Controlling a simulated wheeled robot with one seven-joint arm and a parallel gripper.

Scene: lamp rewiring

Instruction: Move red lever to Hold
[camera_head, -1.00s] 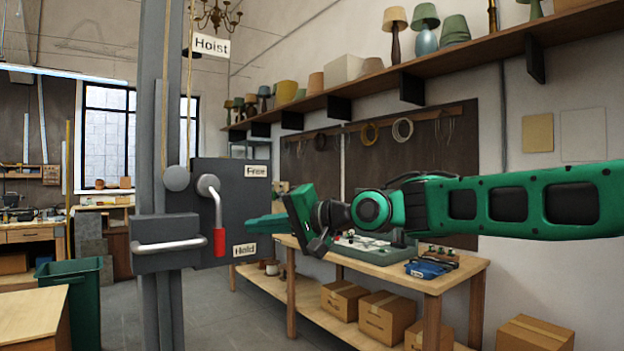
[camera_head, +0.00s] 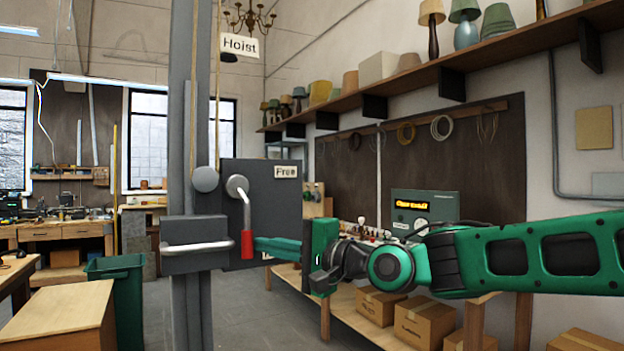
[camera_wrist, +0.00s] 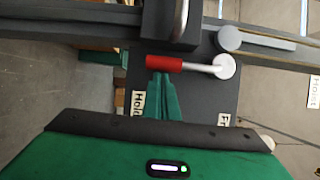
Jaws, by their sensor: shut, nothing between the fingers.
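The red lever has a silver arm on a round pivot, ending in a red grip (camera_head: 247,243) that hangs down, tilted slightly right. In the wrist view the red grip (camera_wrist: 165,62) points toward the Hold label's side. The lever sits on a dark grey box (camera_head: 262,205). The Free label (camera_head: 286,171) is at its upper right. The Hold label (camera_wrist: 138,101) shows in the wrist view and is mostly hidden behind my gripper in the head view. My gripper (camera_head: 258,243) is shut and empty, its fingertips at the right side of the red grip; I cannot tell whether they touch.
A horizontal silver handle (camera_head: 197,247) juts out left of the lever on the grey column. The Hoist sign (camera_head: 239,45) hangs above. A workbench with cardboard boxes (camera_head: 424,318) stands behind my arm. A green bin (camera_head: 122,290) is at lower left.

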